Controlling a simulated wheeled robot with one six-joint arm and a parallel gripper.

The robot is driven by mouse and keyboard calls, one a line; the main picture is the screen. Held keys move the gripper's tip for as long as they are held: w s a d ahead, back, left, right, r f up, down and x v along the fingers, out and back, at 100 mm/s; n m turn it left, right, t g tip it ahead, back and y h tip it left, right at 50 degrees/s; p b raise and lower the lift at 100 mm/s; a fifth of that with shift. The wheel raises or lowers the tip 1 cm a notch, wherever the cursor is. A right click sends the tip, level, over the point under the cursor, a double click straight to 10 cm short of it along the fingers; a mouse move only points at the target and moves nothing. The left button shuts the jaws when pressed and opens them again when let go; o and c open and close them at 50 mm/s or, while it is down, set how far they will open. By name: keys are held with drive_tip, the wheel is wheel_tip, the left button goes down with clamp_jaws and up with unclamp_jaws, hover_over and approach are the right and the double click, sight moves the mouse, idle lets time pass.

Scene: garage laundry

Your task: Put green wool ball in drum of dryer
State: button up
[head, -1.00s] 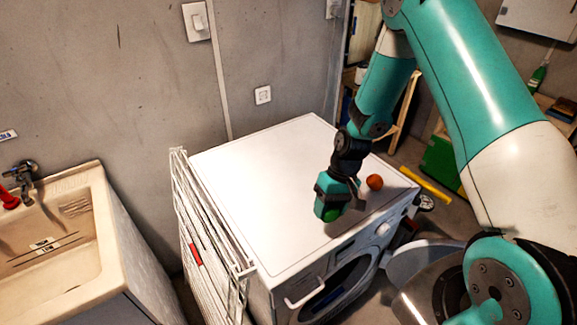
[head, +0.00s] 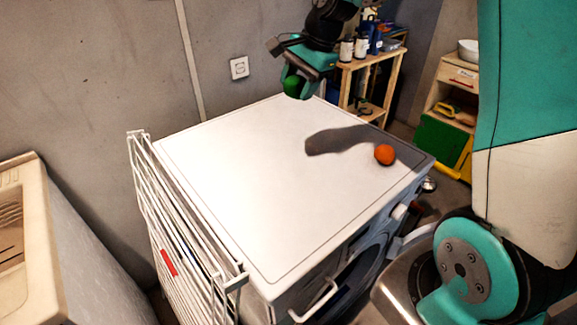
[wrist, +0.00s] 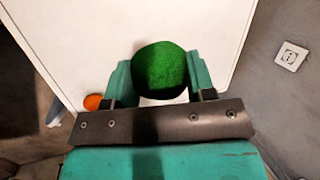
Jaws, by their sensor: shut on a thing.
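The green wool ball (head: 294,85) is held in my gripper (head: 298,88), up above the back part of the white dryer top (head: 230,190). In the wrist view the green ball (wrist: 160,70) sits between the two teal fingers of my gripper (wrist: 160,82), with the white top below it. The dryer's round door (head: 358,270) shows on its front at the lower right, partly hidden by the top edge and by my own body. I cannot see inside the drum.
An orange ball (head: 384,154) lies on the dryer top near its right edge. A white folding rack (head: 185,235) stands against the dryer's left side. A sink (head: 25,240) is at far left. A wooden shelf (head: 372,65) with bottles stands behind.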

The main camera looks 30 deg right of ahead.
sight(292, 163)
drive_tip(key=shift+r+m, duration=0.1)
drive_tip(key=shift+m, duration=0.2)
wheel_tip(292, 163, down, 19)
drive_tip(key=shift+f, duration=0.15)
drive_tip(key=shift+f, duration=0.15)
drive_tip(key=o, duration=0.6)
drive_tip(key=shift+o, duration=0.2)
